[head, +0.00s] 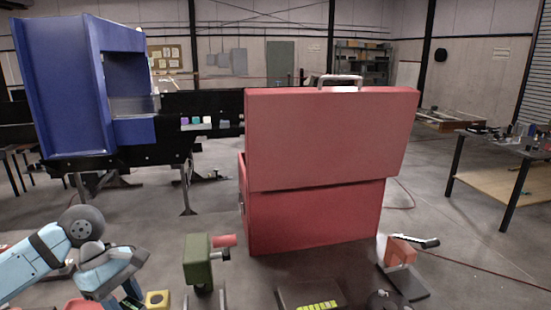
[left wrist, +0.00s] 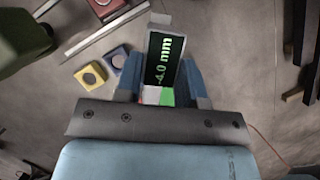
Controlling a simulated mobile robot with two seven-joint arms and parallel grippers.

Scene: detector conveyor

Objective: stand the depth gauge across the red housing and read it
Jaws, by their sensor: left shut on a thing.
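The depth gauge (left wrist: 165,60) has a dark display reading -4.0 mm in green digits. It is held between the blue fingers of my left gripper (left wrist: 160,80), which is shut on it. In the head view my left gripper (head: 128,302) is low at the left, with the gauge's dark face partly showing at the bottom edge. A dark red part (left wrist: 103,7) shows at the top of the left wrist view, cut off by the edge; I cannot tell if it is the red housing. The gauge appears apart from it. My right gripper is not in view.
A yellow block (left wrist: 90,75) and a blue block (left wrist: 120,58), both with holes, lie beside the gauge. A green device (head: 198,262) stands right of my left gripper. A large red case (head: 330,140) stands behind. An orange device (head: 400,250) is at right.

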